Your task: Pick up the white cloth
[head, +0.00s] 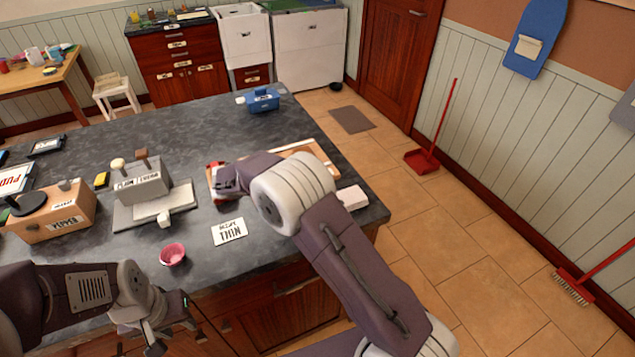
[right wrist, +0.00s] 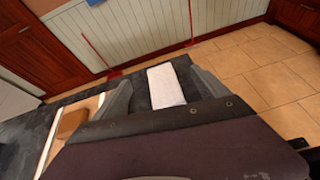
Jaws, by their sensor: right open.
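The white cloth (head: 352,196) is a pale, flat, folded rectangle near the right edge of the dark counter in the head view. In the right wrist view the cloth (right wrist: 166,87) shows beyond and between the two grey fingers of my right gripper (right wrist: 163,92). That gripper is open and empty. In the head view my right arm hides most of it. I cannot tell its exact height over the cloth. My left gripper (head: 172,326) is at the counter's front edge, low on the left, with its fingers apart and nothing between them.
A pink bowl (head: 173,254), a white card (head: 229,231), a grey press-like device (head: 142,183) and a wooden box (head: 55,216) stand on the counter. A blue container (head: 263,100) is at the back. A board (head: 305,147) lies behind my right arm.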

